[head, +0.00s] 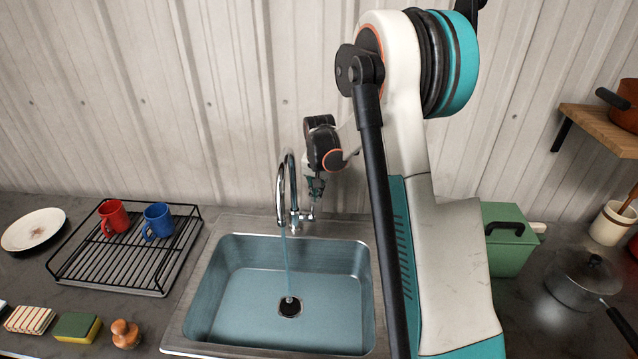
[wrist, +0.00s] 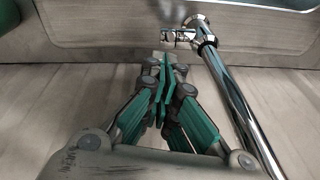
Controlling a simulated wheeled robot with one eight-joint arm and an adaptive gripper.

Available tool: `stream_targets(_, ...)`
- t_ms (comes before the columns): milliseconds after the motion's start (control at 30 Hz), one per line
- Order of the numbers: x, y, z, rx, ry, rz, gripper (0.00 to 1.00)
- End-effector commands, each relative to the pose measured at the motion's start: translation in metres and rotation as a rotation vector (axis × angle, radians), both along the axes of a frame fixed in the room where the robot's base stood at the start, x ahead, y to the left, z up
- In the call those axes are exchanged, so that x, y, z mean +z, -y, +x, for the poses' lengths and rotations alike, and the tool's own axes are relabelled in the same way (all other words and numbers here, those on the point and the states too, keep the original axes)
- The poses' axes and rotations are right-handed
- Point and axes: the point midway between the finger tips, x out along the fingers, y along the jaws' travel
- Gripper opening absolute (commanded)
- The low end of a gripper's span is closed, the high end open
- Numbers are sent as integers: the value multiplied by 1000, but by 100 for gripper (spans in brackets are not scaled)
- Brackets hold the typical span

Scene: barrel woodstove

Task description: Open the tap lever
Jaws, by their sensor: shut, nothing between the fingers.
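The chrome tap (head: 293,190) with a tall curved spout stands at the back edge of the sink (head: 225,290). A thin stream of water (head: 285,255) runs from the spout down towards the drain. The small tap lever (head: 311,216) sits on the right side of the tap's base. My gripper (head: 316,190) is above the lever with its fingers pointing down. In the wrist view, my gripper (wrist: 165,62) is shut and empty, its tips close to the lever (wrist: 172,38). I cannot tell whether they touch. The tap's spout (wrist: 235,100) runs along the right side there.
A dish rack (head: 125,255) with a red mug (head: 114,217) and a blue mug (head: 158,221) stands left of the sink. A green box (head: 508,245) and a pot (head: 582,282) are to the right. The corrugated wall (head: 200,110) is close behind my gripper.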

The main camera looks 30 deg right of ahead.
Motion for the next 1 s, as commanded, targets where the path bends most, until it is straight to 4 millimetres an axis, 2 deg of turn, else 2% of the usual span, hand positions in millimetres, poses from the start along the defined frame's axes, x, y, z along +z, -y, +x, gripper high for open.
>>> stream_targets(467,-3,-4,-4,0,1,-1,0)
stream_targets(700,-10,-16,-18,0,0,0,0)
stream_targets(1000,-7,-16,-18,0,0,0,0)
